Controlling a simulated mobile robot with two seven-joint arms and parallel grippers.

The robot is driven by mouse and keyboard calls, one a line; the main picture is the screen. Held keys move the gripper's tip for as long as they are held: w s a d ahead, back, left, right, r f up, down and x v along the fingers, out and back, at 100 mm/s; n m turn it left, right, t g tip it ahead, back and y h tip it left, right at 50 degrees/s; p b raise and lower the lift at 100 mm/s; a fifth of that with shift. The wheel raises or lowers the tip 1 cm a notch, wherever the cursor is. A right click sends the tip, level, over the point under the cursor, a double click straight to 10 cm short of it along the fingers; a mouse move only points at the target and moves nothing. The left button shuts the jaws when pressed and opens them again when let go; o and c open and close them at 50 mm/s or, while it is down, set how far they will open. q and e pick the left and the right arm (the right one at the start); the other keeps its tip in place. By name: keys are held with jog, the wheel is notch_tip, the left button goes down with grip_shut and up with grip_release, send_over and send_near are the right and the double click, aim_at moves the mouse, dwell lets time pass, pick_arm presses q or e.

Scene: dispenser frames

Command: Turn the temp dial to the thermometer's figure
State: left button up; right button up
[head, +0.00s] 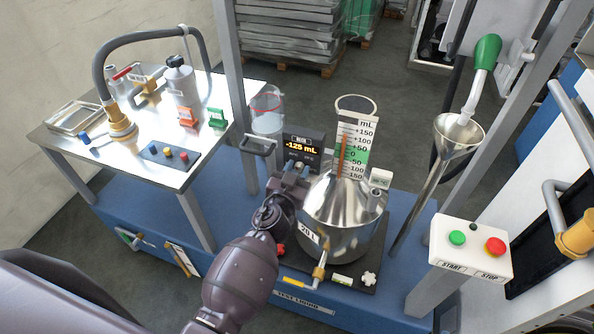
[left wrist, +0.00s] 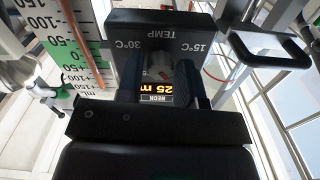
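The panel is marked 15°C and 30°C; the dial's pointer is hidden. My left gripper (left wrist: 158,82) has one dark finger on each side of the dial; contact is unclear. In the head view my left gripper (head: 291,180) is in front of the dark display unit (head: 304,145), which reads -125 mL, and its arm hides the dial. A small white box (head: 381,178) beside the flask neck may be the thermometer; its figure is unreadable.
The steel flask (head: 345,215) with its mL scale (head: 354,150) stands close right of my left gripper. A funnel (head: 457,135) and a START/STOP box (head: 470,247) are further right. A steel side table (head: 75,165) stands left. A black loop bracket (left wrist: 268,50) is near the panel.

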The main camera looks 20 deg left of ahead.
pick_arm(q)
jog(key=c, duration=0.5)
